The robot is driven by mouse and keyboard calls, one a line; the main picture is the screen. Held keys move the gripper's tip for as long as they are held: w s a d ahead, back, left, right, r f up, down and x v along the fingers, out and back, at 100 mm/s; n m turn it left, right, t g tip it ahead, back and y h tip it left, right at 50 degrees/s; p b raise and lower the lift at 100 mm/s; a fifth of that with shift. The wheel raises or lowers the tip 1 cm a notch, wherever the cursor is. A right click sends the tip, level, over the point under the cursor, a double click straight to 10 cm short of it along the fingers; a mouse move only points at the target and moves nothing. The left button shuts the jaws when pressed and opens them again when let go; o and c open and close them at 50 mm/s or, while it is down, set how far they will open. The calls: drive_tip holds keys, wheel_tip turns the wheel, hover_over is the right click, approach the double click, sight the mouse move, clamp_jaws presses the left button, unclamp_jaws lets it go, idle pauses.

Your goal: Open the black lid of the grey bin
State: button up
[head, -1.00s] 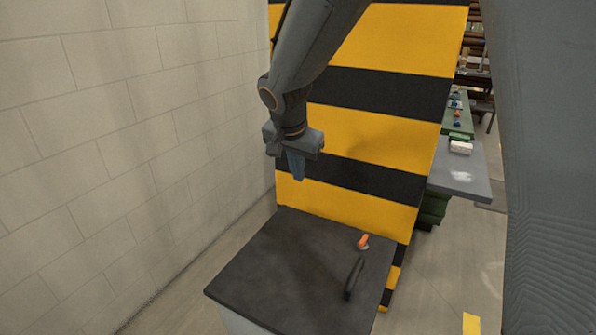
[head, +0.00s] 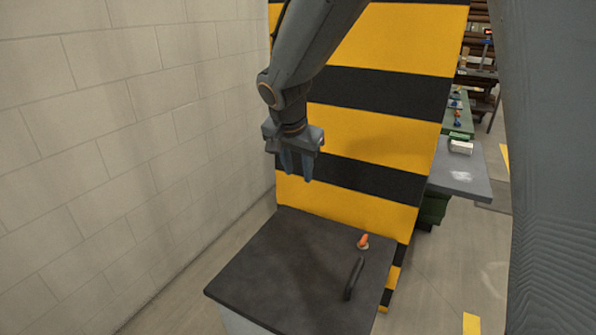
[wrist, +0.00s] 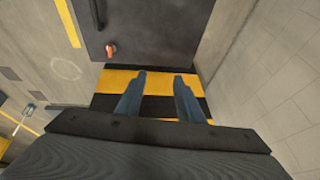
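The grey bin (head: 238,322) stands at the bottom of the head view, and its black lid (head: 285,262) lies flat and shut on it. A dark bar handle (head: 354,279) is on the lid's right side, with an orange object (head: 363,241) near it at the lid's far right corner. My gripper (head: 296,178) hangs above the far edge of the lid, pointing down, open and empty. In the wrist view the two blue fingers (wrist: 158,84) are apart with nothing between them. The lid (wrist: 150,30) shows beyond them, with the orange object (wrist: 110,49) and handle (wrist: 95,12).
A yellow and black striped pillar (head: 370,130) stands right behind the bin and my gripper. A pale block wall (head: 120,130) runs along the left. A grey table (head: 460,180) is at the right behind the pillar. Open floor (head: 440,280) lies right of the bin.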

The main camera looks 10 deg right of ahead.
drive_tip(key=b+v, duration=0.1)
drive_tip(key=v, duration=0.6)
drive_tip(key=shift+b, duration=0.3)
drive_tip(key=shift+r, duration=0.1)
